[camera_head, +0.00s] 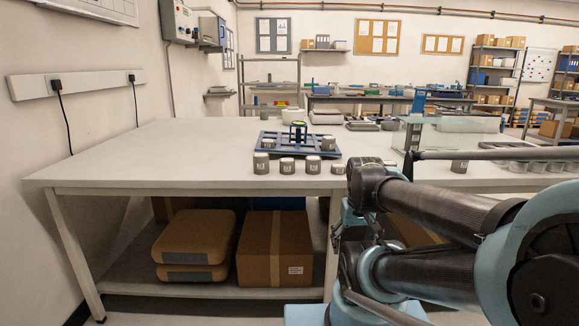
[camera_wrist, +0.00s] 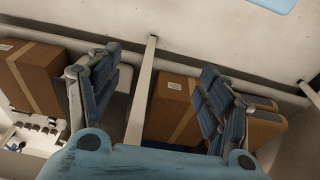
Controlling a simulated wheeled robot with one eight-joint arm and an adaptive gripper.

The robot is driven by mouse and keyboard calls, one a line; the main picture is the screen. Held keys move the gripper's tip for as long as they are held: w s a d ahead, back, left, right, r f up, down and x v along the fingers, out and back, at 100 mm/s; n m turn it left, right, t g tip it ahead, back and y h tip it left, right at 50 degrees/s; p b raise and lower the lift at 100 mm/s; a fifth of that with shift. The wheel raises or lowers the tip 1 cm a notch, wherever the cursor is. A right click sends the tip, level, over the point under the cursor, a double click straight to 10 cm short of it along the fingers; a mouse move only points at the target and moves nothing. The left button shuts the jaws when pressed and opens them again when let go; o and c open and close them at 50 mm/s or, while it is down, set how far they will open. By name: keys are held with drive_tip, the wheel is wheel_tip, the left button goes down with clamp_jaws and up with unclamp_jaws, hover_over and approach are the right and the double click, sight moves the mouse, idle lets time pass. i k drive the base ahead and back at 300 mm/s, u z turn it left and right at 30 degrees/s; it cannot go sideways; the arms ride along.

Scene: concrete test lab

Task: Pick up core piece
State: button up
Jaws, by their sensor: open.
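Several short grey cylinders with pale labels, which look like core pieces, stand in a row along the table's front edge in the head view; one is the leftmost cylinder (camera_head: 261,164). Others stand beside it, such as a middle one (camera_head: 287,166) and one to its right (camera_head: 313,166). Which one is meant I cannot tell. In the wrist view my gripper (camera_wrist: 161,62) is open, its two blue-grey fingers wide apart with nothing between them. It faces the area under the table, away from the cylinders. In the head view my arm hides part of the table's right front.
A blue compartment tray (camera_head: 270,141) lies behind the row. The table (camera_head: 140,160) is bare on the left. A clear panel (camera_head: 440,135) stands at the right. Below, a cardboard box (camera_head: 274,248) and stacked tan cases (camera_head: 195,240) fill the shelf.

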sight(287, 165)
drive_tip(key=u, duration=1.4)
drive_tip(key=k, duration=0.4)
drive_tip(key=z, duration=1.85)
